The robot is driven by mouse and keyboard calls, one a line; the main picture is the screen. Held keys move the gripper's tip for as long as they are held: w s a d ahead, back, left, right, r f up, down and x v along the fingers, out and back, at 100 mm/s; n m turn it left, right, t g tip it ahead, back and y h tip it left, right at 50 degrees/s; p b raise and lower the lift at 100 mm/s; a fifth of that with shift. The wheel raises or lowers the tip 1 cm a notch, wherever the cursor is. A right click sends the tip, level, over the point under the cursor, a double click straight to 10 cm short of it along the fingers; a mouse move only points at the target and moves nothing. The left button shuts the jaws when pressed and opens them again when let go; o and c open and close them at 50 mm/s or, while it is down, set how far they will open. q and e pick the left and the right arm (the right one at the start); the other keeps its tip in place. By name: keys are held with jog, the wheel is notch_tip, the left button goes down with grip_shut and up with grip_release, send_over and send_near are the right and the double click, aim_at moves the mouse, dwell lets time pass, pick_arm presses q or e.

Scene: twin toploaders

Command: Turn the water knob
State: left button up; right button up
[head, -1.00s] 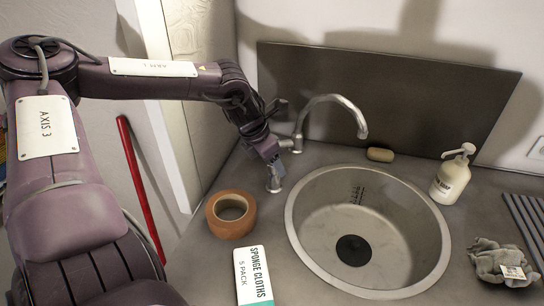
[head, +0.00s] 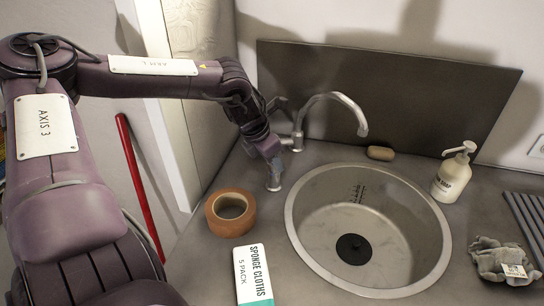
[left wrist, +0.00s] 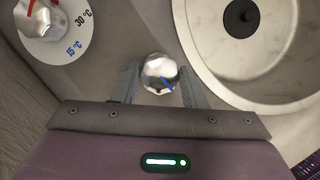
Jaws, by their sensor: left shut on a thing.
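The water knob is a small round silver knob with a blue mark in the left wrist view (left wrist: 158,72). In the head view only its lower part (head: 274,186) shows, on the counter left of the sink. My left gripper (head: 273,168) points down over it from the left. In the left wrist view its two grey fingers (left wrist: 160,84) stand on either side of the knob, shut on it. The blue mark points to the lower right in that view. The curved silver faucet (head: 345,101) stands just behind. My right gripper is not in view.
A round steel sink (head: 292,225) lies to the right. A tape roll (head: 214,222) and a sponge cloths pack (head: 252,272) lie in front of the knob. A temperature dial (left wrist: 45,18) with a red mark is beside it. Soap bottle (head: 452,176) and gloves (head: 500,262) are farther right.

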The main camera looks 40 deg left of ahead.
pick_arm(q)
jog(key=shift+d+f+n+y+b, duration=0.15)
jog(key=shift+n+y+b, duration=0.25)
jog(key=shift+n+b, duration=0.65)
jog(key=shift+n+y+b, duration=0.5)
jog(key=shift+n+b, duration=0.6)
jog(key=shift+n, duration=0.05)
jog(key=shift+d+n+y+b, duration=0.1)
jog(key=shift+n+y+b, duration=0.6)
jog(key=shift+n+b, duration=1)
jog(key=shift+n+p, duration=0.4)
jog(key=shift+p, duration=0.05)
jog(key=o, duration=1)
